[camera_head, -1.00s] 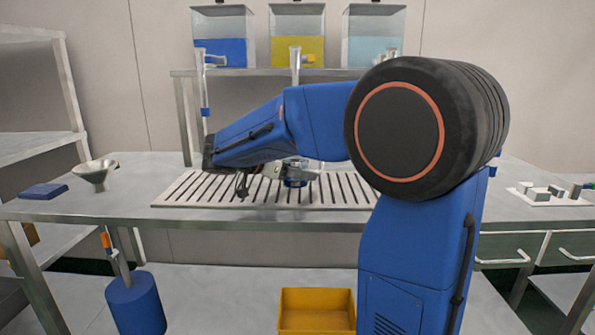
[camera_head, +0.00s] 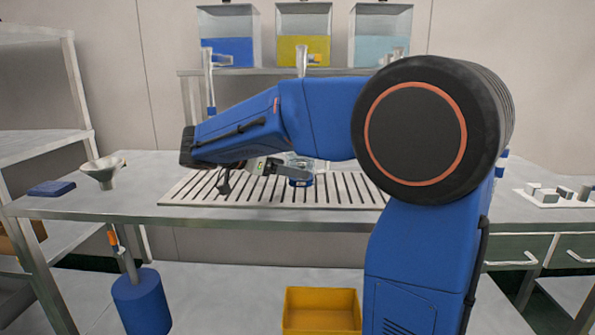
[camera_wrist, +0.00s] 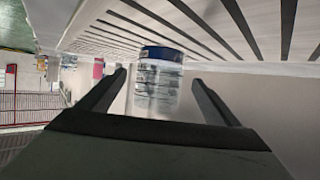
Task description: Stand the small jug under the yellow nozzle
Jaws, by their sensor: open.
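The small jug (camera_head: 300,172) is clear with a blue band at its base, above the slatted drip tray near its middle. In the wrist view the jug (camera_wrist: 158,88) appears upside down, its blue end against the slats. My gripper (camera_wrist: 160,78) is open, one finger on each side of the jug with gaps showing. In the head view my gripper (camera_head: 278,167) is just left of the jug, partly hidden by my arm. The yellow nozzle (camera_head: 301,60) hangs in front of the yellow tank (camera_head: 290,50); my arm hides what is below it.
The slatted tray (camera_head: 340,190) lies on the metal table (camera_head: 130,203). A funnel (camera_head: 103,170) and a blue block (camera_head: 51,188) are at the left. Blue and pale tanks (camera_head: 380,50) flank the yellow one. Small grey blocks (camera_head: 560,192) sit at the right.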

